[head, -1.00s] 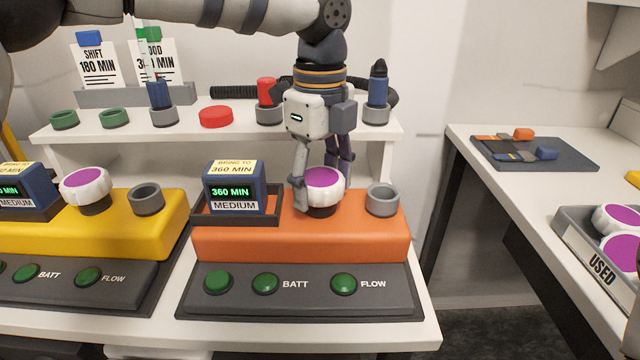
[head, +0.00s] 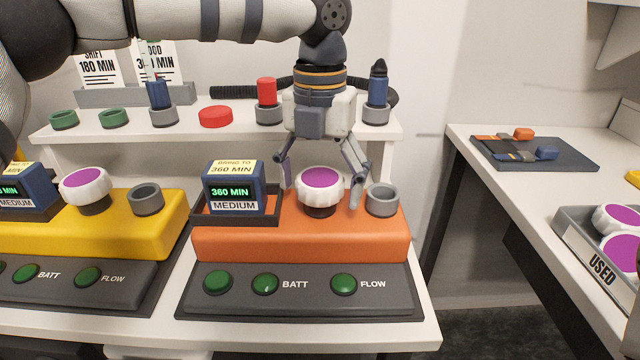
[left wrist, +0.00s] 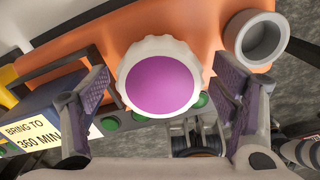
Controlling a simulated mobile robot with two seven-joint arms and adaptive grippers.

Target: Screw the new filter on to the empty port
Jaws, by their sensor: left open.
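A white ribbed filter with a purple top (head: 320,183) sits upright on the left port of the orange unit (head: 300,240). My left gripper (head: 322,195) is open, its fingers on either side of this filter and apart from it. In the left wrist view, the filter (left wrist: 160,80) lies between the spread fingers (left wrist: 160,115). A grey open port (head: 382,200) stands empty to the right on the same unit; it also shows in the wrist view (left wrist: 256,38).
A blue timer box (head: 235,188) stands left of the filter. A yellow unit (head: 120,235) carries another filter (head: 86,186) and an empty port (head: 146,199). A USED tray (head: 590,250) with purple-topped filters is at right. Caps and holders line the back shelf (head: 240,130).

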